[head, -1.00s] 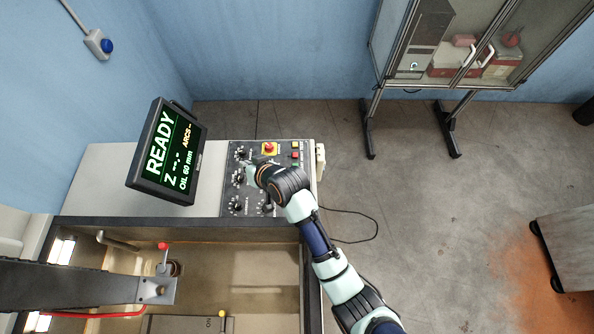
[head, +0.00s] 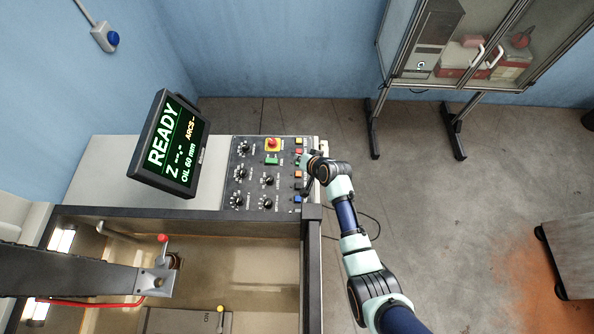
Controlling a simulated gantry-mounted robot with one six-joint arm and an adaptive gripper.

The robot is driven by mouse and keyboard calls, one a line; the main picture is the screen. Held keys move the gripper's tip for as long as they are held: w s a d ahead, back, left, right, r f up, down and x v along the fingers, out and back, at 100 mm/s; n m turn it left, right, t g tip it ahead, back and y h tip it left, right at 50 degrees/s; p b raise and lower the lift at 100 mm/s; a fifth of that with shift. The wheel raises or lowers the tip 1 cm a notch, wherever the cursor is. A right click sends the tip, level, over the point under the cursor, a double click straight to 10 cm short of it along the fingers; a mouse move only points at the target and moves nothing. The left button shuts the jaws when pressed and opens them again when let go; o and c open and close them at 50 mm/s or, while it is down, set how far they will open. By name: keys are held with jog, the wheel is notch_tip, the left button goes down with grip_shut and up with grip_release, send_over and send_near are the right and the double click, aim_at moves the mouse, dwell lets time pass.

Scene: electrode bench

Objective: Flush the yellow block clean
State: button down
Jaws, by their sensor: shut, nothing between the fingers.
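My gripper (head: 303,162) is shut and empty, over the right-hand column of coloured buttons on the control panel (head: 256,162). It partly hides that column, and I cannot tell whether it touches a button. No yellow block is clearly seen. A small yellow knob (head: 220,309) sits by a dark plate (head: 180,321) in the open tank (head: 240,260) at the bottom. A red-tipped lever (head: 162,239) stands in the tank. The screen (head: 170,146) reads READY, Z with dashes, ARCS with a dash and OIL 60 mm.
The panel has several black dials (head: 240,173), a red stop button on yellow (head: 272,144) and a green button (head: 272,160). A dark machine arm (head: 80,276) spans the tank. A glass cabinet (head: 480,50) stands at the back right. The floor (head: 440,210) right of my arm is mostly clear.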

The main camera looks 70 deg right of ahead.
aim_at(299, 175)
jog(key=shift+f, duration=0.1)
notch_tip(299, 175, down, 9)
jog(key=b, duration=0.8)
jog(key=shift+r, duration=0.2)
dwell(0.7)
jog(key=shift+f+b, duration=0.3)
jog(key=shift+f, duration=0.1)
jog(key=shift+f+b, duration=0.4)
jog(key=shift+f, duration=0.1)
dwell(0.5)
jog(key=shift+r, duration=0.1)
jog(key=shift+r+p, duration=0.8)
jog(key=shift+p, duration=0.05)
jog(key=shift+r, duration=0.1)
